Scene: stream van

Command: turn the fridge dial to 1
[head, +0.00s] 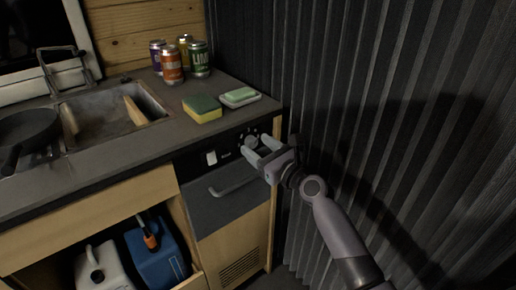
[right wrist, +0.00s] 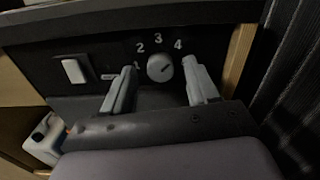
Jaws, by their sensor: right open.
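The fridge dial (right wrist: 160,67) is a round light-grey knob on a black panel, with the numbers 1 to 4 printed around its left and upper side. Its pointer is too faint for me to read surely. The dial also shows small in the head view (head: 250,141). My right gripper (right wrist: 158,68) is open, with one finger on each side of the dial in the right wrist view and a gap to it on both sides. In the head view my right gripper (head: 256,147) is right at the panel. I cannot tell whether its tips reach past the dial's face. My left gripper is not in view.
A white rocker switch (right wrist: 73,71) sits left of the dial. The fridge door handle (head: 234,182) is below. The counter edge overhangs the panel. A sponge (head: 202,108), a soap dish (head: 240,98) and several cans stand above. A corrugated dark wall (head: 370,90) is close on the right.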

